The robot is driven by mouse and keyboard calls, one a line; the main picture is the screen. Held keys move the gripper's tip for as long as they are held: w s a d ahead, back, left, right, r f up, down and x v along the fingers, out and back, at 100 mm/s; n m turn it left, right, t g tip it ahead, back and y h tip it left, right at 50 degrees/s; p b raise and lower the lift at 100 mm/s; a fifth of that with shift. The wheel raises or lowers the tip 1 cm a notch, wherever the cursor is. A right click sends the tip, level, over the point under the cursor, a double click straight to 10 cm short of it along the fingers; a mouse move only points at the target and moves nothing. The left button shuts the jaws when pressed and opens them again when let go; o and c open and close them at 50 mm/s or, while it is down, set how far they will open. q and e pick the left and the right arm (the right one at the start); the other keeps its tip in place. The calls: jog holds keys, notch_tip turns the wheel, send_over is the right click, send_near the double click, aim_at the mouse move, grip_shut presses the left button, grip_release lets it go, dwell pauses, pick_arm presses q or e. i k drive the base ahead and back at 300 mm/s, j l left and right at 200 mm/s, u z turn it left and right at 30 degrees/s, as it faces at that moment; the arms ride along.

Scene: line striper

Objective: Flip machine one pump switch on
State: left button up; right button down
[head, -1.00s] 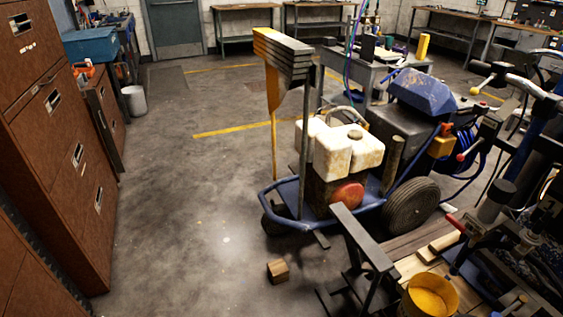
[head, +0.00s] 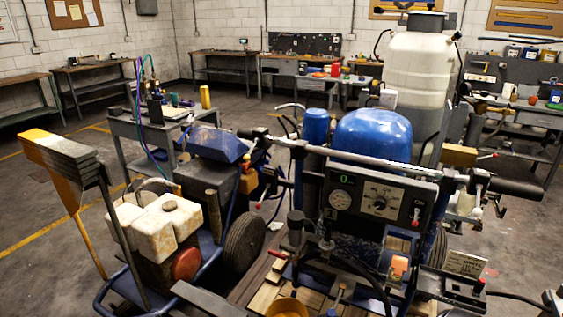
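A line striper with a blue domed cover (head: 373,138) stands right of centre. A second, worn striper with a blue cover (head: 218,143) and white jugs (head: 155,222) stands to the left. Which is machine one I cannot tell. Neither of my grippers shows.
A handlebar (head: 340,155) crosses above the panel. A large white tank (head: 415,75) stands behind. A grey cart (head: 150,125) and wall benches are farther back. Floor is open at the far left.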

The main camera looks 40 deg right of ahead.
aim_at(414, 223)
jog(key=z, duration=1.9)
